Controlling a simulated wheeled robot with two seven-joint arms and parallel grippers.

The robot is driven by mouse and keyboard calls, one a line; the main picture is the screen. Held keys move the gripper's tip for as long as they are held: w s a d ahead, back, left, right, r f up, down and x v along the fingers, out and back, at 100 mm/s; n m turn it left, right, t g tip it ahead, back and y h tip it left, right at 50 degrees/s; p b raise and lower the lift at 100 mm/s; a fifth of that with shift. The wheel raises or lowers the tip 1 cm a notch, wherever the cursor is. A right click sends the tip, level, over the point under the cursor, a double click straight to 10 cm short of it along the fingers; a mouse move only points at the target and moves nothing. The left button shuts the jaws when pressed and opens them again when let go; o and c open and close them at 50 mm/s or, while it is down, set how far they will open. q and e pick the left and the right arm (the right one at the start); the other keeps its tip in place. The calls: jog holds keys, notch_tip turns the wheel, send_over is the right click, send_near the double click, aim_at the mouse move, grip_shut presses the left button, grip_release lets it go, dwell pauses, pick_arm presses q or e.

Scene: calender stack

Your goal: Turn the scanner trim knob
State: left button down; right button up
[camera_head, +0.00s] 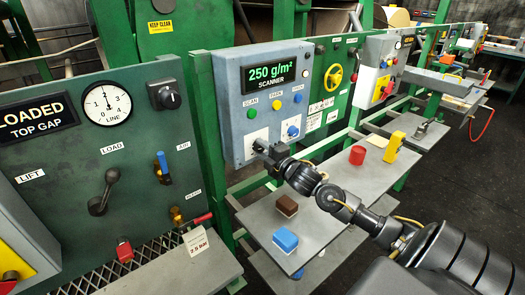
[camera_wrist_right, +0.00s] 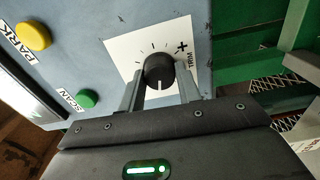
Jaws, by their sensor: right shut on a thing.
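The scanner box (camera_head: 232,100) is a blue-grey panel with a green display reading 250 g/m². The trim knob (camera_wrist_right: 159,68) is round and black with a white pointer line, on a white plate (camera_wrist_right: 122,52) with tick marks, a plus sign and the word TRIM. In the wrist view the pointer is toward the bottom of the picture. My right gripper (camera_wrist_right: 160,88) has one finger on each side of the knob and is shut on it. My left gripper is not in view.
Green, yellow and blue buttons (camera_head: 275,104) sit above the plate, and a blue knob (camera_head: 293,131) is to its right. A grey shelf (camera_head: 325,215) below holds a brown block (camera_head: 287,205), a blue block (camera_head: 285,240) and a red cylinder (camera_head: 357,155).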

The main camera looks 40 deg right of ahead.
jog(key=o, duration=1)
jog(key=shift+c, duration=0.2)
jog(key=s+b, duration=0.2)
jog(key=s, duration=0.8)
jog(key=shift+s+a, duration=0.15)
jog(key=shift+s, duration=0.25)
